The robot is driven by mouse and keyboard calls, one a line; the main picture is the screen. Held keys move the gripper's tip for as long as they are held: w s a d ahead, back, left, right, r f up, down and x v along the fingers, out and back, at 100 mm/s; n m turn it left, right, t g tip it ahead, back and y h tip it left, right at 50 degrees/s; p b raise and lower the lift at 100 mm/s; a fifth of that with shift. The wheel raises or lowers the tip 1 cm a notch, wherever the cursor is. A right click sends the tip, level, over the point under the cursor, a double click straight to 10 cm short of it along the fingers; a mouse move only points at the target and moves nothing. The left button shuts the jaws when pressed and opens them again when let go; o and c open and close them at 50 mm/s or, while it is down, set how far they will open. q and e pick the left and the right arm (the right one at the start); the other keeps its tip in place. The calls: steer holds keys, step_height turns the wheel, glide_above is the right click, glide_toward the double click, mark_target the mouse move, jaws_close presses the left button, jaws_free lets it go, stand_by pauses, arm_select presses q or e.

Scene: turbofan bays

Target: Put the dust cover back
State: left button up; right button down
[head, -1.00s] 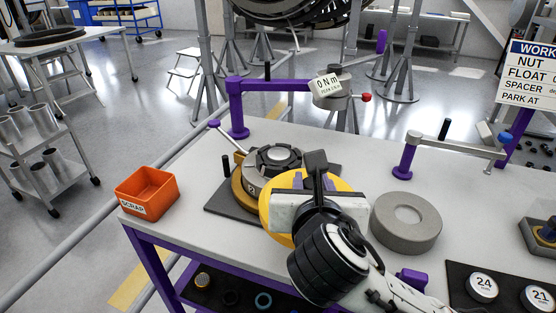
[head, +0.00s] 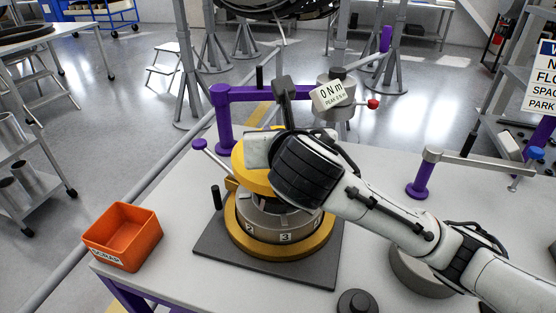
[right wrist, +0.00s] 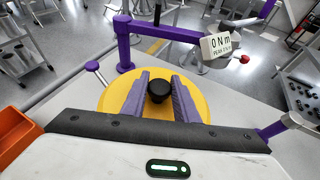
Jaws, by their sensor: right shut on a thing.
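The yellow round dust cover (head: 250,183) has a black knob (right wrist: 159,91) in its middle. My right gripper (right wrist: 160,97) is shut on that knob, with the purple fingers on either side. It holds the cover above the grey round fixture (head: 268,222), which has numbered faces and a yellow base ring (head: 275,248) on a dark mat. My wrist hides much of the cover in the head view, so I cannot tell whether it touches the fixture. The cover looks slightly off to the back left. My left gripper is not in view.
A purple swing arm (head: 265,94) with a torque readout (head: 332,96) of 0 Nm stands just behind. An orange scrap bin (head: 125,237) sits at left. A grey round block (head: 415,275) lies under my forearm. A black knobbed piece (head: 357,302) is at the front.

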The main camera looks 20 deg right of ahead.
steer(key=shift+f, duration=0.85)
step_height(320, 180, down, 3)
steer(key=shift+f, duration=0.35)
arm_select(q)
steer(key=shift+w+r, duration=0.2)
arm_select(e)
steer(key=shift+f, duration=0.6)
steer(key=c, duration=1.4)
jaws_free()
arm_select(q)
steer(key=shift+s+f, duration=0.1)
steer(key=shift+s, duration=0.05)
arm_select(e)
steer(key=shift+r, duration=0.1)
